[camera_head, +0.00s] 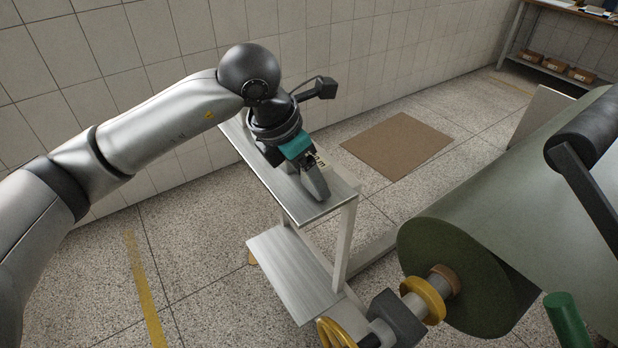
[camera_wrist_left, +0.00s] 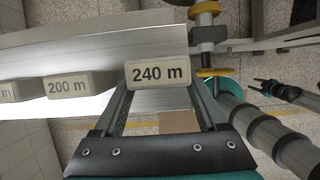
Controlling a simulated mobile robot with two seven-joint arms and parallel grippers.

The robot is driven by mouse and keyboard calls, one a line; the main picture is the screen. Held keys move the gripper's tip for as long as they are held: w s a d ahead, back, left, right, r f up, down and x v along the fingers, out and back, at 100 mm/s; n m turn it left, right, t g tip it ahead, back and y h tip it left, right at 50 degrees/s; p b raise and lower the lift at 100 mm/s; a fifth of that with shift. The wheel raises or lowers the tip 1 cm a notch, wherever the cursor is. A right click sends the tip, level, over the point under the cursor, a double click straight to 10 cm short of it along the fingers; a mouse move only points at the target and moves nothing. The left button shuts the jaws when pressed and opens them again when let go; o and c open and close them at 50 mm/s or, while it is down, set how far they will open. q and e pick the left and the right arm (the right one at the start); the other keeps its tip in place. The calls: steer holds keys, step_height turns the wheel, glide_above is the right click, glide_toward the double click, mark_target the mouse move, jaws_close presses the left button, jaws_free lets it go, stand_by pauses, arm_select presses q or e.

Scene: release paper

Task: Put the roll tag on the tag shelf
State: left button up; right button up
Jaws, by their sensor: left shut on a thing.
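My left gripper (camera_wrist_left: 160,90) is shut on a beige tag printed "240 m" (camera_wrist_left: 158,74). In the wrist view the tag sits between the fingertips with its print facing the camera. In the head view the left gripper (camera_head: 316,182) is over the near end of the narrow metal shelf (camera_head: 333,196), and the tag is mostly hidden. The wrist view shows a "200 m" tag (camera_wrist_left: 70,87) and part of another tag (camera_wrist_left: 8,90) on the shelf to the left. I cannot tell whether the held tag touches the shelf. My right gripper (camera_wrist_left: 268,88) appears small at the right.
A lower metal shelf (camera_head: 285,265) is below. A large green roll (camera_head: 455,275) with a yellow collar (camera_head: 422,300) and handwheel (camera_head: 335,333) stands to the right. A brown mat (camera_head: 397,145) lies on the floor behind. A tiled wall runs along the shelf's left side.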

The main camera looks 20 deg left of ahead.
arm_select(q)
steer(key=shift+f, duration=0.4)
steer(key=shift+f, duration=0.2)
steer(key=o, duration=1.3)
steer(key=shift+r, duration=0.1)
steer(key=v, duration=1.2)
steer(key=shift+s+r+p, duration=0.1)
steer(key=shift+r+p, duration=0.05)
steer(key=shift+p, duration=0.25)
